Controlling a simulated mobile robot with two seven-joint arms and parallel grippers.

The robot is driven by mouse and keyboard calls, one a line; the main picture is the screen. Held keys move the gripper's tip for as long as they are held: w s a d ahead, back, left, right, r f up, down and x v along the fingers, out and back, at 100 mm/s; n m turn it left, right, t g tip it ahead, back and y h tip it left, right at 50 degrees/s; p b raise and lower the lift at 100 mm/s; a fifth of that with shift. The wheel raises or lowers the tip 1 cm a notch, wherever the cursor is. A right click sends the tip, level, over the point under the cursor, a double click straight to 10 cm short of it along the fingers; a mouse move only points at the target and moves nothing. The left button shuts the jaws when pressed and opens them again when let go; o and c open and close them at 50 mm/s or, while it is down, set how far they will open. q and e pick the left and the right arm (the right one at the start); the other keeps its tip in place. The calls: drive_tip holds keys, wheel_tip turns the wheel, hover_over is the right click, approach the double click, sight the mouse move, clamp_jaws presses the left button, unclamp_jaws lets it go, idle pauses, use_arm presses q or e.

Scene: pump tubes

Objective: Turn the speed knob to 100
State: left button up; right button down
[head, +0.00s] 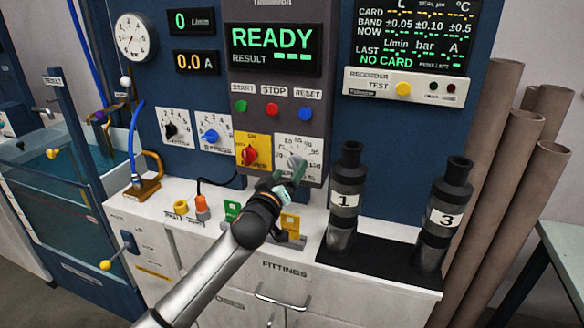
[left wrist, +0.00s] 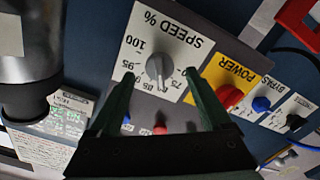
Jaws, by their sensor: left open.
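The grey speed knob (left wrist: 158,68) sits on a white dial plate marked SPEED %, which appears upside down in the left wrist view. Its narrow bar points to the lower part of the scale, near the 85 and 75 marks; the exact value is hard to read. The 100 mark is at the plate's upper left there. My left gripper (left wrist: 160,78) is open, with one dark green finger on each side of the knob. Contact cannot be told. In the head view the knob (head: 295,162) shows just beyond my left gripper (head: 289,174). My right gripper is not in view.
A red power switch (head: 250,155) on a yellow plate adjoins the dial. START, STOP and RESET buttons (head: 273,107) sit above, under a READY display (head: 271,41). Dark cylinders marked 1 (head: 344,200) and 3 (head: 443,216) stand to the right on the bench.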

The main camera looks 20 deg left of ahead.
sight(295, 163)
use_arm(q)
drive_tip(key=shift+w+d, duration=0.1)
drive_tip(key=shift+w, duration=1.25)
clamp_jaws()
